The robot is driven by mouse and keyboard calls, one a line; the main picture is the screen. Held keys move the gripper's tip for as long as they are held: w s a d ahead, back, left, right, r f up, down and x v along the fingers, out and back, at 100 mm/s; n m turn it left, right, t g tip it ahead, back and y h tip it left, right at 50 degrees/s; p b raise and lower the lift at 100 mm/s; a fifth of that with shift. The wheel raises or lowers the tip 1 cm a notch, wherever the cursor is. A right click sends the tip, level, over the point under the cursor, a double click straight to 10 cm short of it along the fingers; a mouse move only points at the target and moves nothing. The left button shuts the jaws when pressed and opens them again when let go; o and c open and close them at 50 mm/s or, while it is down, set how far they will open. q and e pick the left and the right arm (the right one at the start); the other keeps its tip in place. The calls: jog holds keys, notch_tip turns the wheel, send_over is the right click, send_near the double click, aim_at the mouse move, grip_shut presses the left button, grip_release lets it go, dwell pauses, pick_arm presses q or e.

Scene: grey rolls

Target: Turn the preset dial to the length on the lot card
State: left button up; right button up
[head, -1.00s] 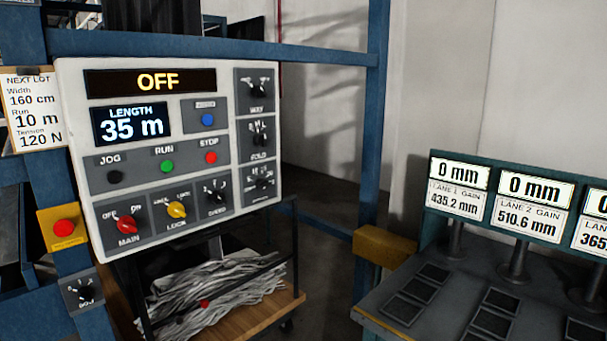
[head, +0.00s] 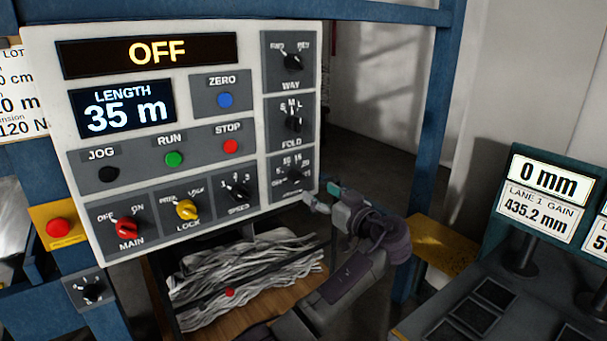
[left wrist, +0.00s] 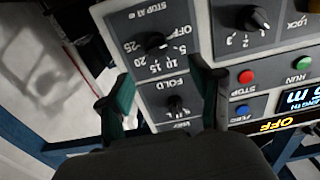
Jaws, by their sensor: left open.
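The preset dial (head: 293,175) is the black knob at the lower right of the control panel, just below FOLD. It also shows in the left wrist view (left wrist: 155,43), upside down, with marks from OFF through 5, 10, 15, 20 to 25; I cannot surely tell its setting. My left gripper (head: 325,197) is open and empty, just right of the dial, apart from it. In the left wrist view its teal fingers (left wrist: 161,88) spread in front of the FOLD knob (left wrist: 175,104). The lot card (head: 14,95) is cut off at the left edge. My right gripper is not in view.
The panel (head: 210,95) shows OFF and LENGTH 35 m. A red MAIN knob (head: 126,227) and yellow LOCK knob (head: 186,209) sit low on it. A yellow block (head: 440,250) and lane displays (head: 548,180) stand at right. Grey strips (head: 235,275) lie below.

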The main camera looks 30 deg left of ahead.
aim_at(300, 181)
pick_arm(q)
jog(key=p+x, duration=0.1)
jog(key=x, duration=0.3)
jog(key=shift+w+a, duration=0.2)
jog(key=shift+w, duration=0.05)
jog(key=p+x, duration=0.1)
jog(key=x, duration=0.3)
jog(key=shift+w+p, duration=0.1)
jog(key=shift+p, duration=0.2)
jog(key=shift+w+a+f, duration=0.1)
jog(key=shift+a, duration=0.25)
jog(key=shift+w+a+f, duration=0.1)
jog(key=shift+w+a, duration=0.05)
jog(key=shift+a, duration=0.1)
jog(key=shift+c, duration=0.4)
jog(key=c, duration=1.1)
jog(key=shift+o, duration=0.2)
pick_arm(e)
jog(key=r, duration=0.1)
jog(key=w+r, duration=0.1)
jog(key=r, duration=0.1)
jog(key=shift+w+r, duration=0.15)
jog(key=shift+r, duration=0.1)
